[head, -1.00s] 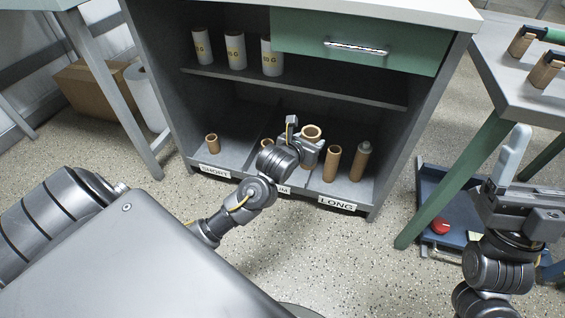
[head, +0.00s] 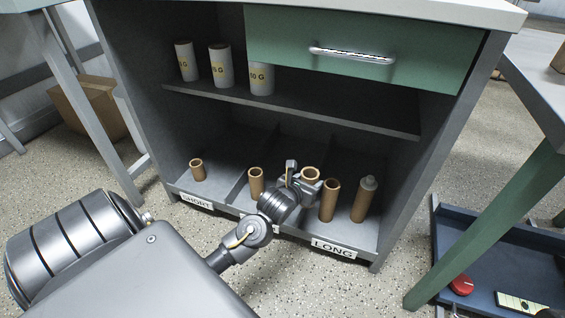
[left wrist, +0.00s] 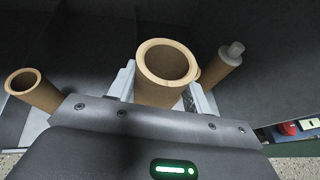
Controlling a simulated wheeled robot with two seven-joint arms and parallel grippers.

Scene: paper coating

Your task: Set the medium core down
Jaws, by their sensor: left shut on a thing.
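The medium core is a brown cardboard tube (head: 310,174), held upright in my left gripper (head: 301,181) at the lower shelf of the grey cabinet. In the left wrist view the core (left wrist: 168,92) stands between the two fingers, with its open top facing the camera. Its lower end is hidden, so I cannot tell whether it touches the shelf. Another tube (head: 256,184) stands to its left in the middle compartment. The middle label (head: 262,226) is partly hidden by my arm. My right gripper is out of the head view.
A short tube (head: 197,171) stands behind the SHORT label (head: 195,201). A long tube (head: 329,201) and a capped tube (head: 364,199) stand close right, behind the LONG label (head: 333,248). White rolls (head: 220,66) stand on the upper shelf (head: 300,105). A green drawer (head: 360,50) is above.

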